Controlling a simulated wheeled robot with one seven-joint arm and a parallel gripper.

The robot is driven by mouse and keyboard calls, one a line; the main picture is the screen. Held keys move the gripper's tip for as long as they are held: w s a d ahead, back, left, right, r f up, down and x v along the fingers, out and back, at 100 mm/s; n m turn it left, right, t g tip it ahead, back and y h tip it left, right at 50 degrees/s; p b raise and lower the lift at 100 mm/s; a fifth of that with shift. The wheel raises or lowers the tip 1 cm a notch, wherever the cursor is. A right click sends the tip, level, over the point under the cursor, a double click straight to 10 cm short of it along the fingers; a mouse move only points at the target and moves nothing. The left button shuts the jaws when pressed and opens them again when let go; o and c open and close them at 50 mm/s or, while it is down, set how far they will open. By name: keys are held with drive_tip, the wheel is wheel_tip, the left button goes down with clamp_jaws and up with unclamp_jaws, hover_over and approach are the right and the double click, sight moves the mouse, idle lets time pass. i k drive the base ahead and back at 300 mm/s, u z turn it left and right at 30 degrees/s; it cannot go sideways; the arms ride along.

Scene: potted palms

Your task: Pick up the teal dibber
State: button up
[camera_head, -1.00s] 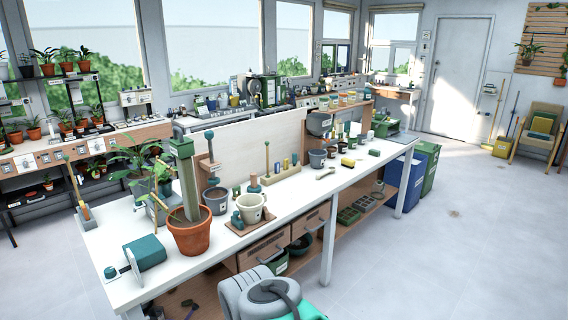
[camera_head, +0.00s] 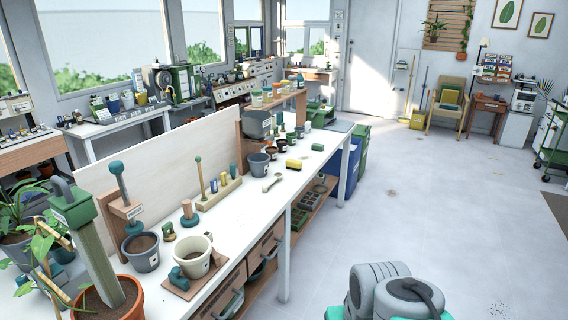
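A low wooden rack (camera_head: 216,194) stands on the white bench in the middle of the view. It holds a short teal peg (camera_head: 232,169), which may be the teal dibber, beside small yellow and blue pegs and a tall thin stick with a green ball top. I cannot tell for certain which is the dibber. My gripper is not in view; only a grey and teal part of my own body shows at the bottom.
The white bench (camera_head: 262,208) carries grey pots (camera_head: 141,252), a cream pot (camera_head: 194,256) on a wooden board, a spoon-like scoop (camera_head: 271,183) and a yellow sponge (camera_head: 293,164). A large terracotta pot (camera_head: 128,311) stands front left. The floor (camera_head: 430,210) to the right is clear.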

sight(233, 172)
drive_tip(key=z, duration=0.45)
drive_tip(key=i, duration=1.8)
drive_tip(key=u, duration=1.2)
drive_tip(key=i, duration=0.8)
drive_tip(key=u, duration=0.85)
